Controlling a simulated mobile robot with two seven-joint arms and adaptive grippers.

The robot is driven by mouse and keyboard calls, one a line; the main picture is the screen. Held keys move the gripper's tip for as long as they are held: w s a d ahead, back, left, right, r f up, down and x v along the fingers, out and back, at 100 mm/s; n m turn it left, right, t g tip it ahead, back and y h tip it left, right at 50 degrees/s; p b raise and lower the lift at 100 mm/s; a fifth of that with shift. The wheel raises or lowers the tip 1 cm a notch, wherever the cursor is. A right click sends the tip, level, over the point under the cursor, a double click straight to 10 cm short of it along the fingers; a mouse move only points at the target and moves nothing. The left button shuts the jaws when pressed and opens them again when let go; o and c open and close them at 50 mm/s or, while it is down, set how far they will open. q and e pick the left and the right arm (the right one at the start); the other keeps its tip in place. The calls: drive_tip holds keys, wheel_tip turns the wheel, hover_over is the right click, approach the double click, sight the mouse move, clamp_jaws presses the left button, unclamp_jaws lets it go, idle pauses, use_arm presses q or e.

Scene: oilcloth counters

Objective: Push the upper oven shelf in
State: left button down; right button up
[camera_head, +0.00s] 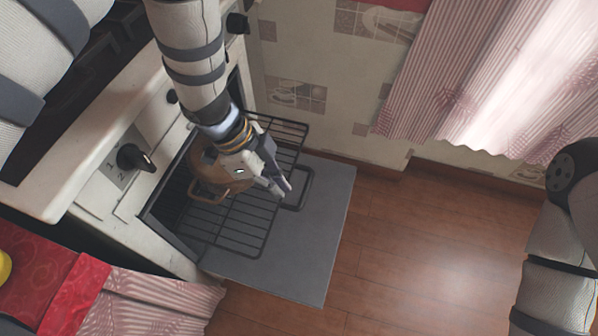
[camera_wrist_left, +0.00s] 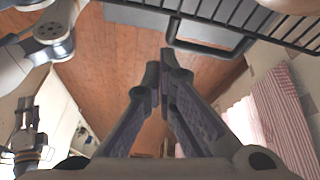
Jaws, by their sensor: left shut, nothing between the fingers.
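The black wire oven shelf (camera_head: 232,228) is pulled out of the oven over the lowered door, with a dark loop at its front edge. A brown pot with a handle (camera_head: 207,190) is at the shelf, partly hidden by my left arm. My left gripper (camera_head: 284,188) is shut and empty beside the shelf's front loop. In the left wrist view, the fingertips (camera_wrist_left: 167,58) are just below the shelf's front loop (camera_wrist_left: 205,46); I cannot tell whether they touch. My right gripper (camera_wrist_left: 28,125) shows at the left of that view, its jaw state unclear.
The grey oven door (camera_head: 325,235) lies open beneath the shelf. The stove front has a dark knob (camera_head: 134,158). A pink curtain (camera_head: 440,75) and tiled wall stand behind. Wooden floor (camera_head: 420,260) right of the door is clear. Red-and-pink cloth (camera_head: 150,305) hangs at the lower left.

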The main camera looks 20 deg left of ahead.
sight(255, 188)
use_arm(q)
drive_tip(key=w+a+r+m+y, duration=0.1)
drive_tip(key=w+m, duration=0.1)
drive_tip(key=w, duration=0.2)
drive_tip(key=b+x, duration=0.2)
drive_tip(key=x, duration=0.7)
drive_tip(key=shift+s+f, duration=0.2)
drive_tip(key=shift+s, duration=0.15)
use_arm(e)
drive_tip(key=shift+s+a+f+g, duration=0.15)
drive_tip(key=shift+s+f, duration=0.2)
drive_tip(key=shift+f, duration=0.25)
drive_tip(key=shift+s+d+f+g, duration=0.15)
drive_tip(key=shift+s+f, duration=0.15)
drive_tip(key=shift+f, duration=0.3)
use_arm(q)
drive_tip(key=shift+d, duration=0.15)
use_arm(e)
drive_tip(key=shift+a, duration=0.1)
use_arm(q)
drive_tip(key=a, duration=0.8)
drive_tip(key=shift+w, duration=0.2)
drive_tip(key=shift+a, duration=0.5)
use_arm(e)
drive_tip(key=shift+w+r, duration=0.1)
drive_tip(key=shift+r, duration=0.05)
use_arm(q)
drive_tip(key=shift+r, duration=0.1)
